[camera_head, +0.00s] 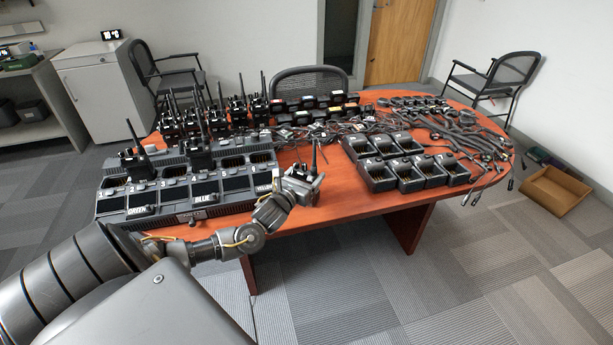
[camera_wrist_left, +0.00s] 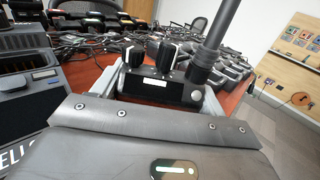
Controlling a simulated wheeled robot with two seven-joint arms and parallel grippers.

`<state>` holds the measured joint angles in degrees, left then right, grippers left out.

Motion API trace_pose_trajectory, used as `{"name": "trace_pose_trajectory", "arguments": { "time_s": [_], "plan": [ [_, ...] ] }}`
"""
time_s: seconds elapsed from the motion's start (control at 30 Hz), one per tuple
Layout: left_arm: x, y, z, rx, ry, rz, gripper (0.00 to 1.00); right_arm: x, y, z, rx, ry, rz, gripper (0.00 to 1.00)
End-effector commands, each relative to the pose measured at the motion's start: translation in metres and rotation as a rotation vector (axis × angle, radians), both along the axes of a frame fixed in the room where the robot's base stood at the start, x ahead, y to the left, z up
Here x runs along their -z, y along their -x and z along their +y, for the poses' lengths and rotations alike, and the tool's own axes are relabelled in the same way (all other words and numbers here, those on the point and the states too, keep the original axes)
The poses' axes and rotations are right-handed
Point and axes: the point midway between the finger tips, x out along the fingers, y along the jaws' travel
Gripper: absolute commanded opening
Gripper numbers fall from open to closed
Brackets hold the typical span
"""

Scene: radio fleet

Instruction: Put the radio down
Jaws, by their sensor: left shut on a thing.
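My left gripper (camera_head: 302,184) is shut on a black radio (camera_head: 313,170) at the front edge of the table, just right of the large charger. The radio's antenna points up. In the left wrist view the radio (camera_wrist_left: 158,88) sits between the two fingers (camera_wrist_left: 152,95), with its knobs and thick antenna (camera_wrist_left: 207,55) on top. Its lower part is hidden by my gripper, so I cannot tell whether it touches the table. The red-brown oval table (camera_head: 335,205) lies under it. My right gripper is not in view.
A large multi-bay charger (camera_head: 185,212) with a few radios stands left. Several standing radios (camera_head: 215,115) are behind it. Small black chargers (camera_head: 408,172) and tangled cables (camera_head: 470,140) fill the right. Bare table lies between the chargers.

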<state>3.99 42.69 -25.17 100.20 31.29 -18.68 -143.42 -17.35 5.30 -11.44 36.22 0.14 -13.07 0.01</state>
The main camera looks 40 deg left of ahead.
Motion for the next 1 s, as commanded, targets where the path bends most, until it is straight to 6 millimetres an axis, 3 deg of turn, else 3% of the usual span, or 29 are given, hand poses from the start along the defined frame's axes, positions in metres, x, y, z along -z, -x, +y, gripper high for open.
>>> {"name": "trace_pose_trajectory", "arguments": {
  "time_s": [0.47, 0.5, 0.63, 1.0],
  "plan": [
    [0.0093, -0.0003, 0.0003, -0.001, -0.001, -0.005, 0.37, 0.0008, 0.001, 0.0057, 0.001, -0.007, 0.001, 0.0],
    [0.01, -0.0001, 0.0, 0.0, -0.001, -0.002, 0.76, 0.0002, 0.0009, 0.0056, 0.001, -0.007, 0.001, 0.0],
    [0.0099, 0.0, 0.0, 0.0, -0.001, -0.002, 0.93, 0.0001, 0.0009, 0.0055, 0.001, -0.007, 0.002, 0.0],
    [0.0072, 0.0022, -0.0005, 0.0, -0.001, -0.001, 0.94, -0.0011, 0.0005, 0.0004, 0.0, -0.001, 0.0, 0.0]
  ]
}}
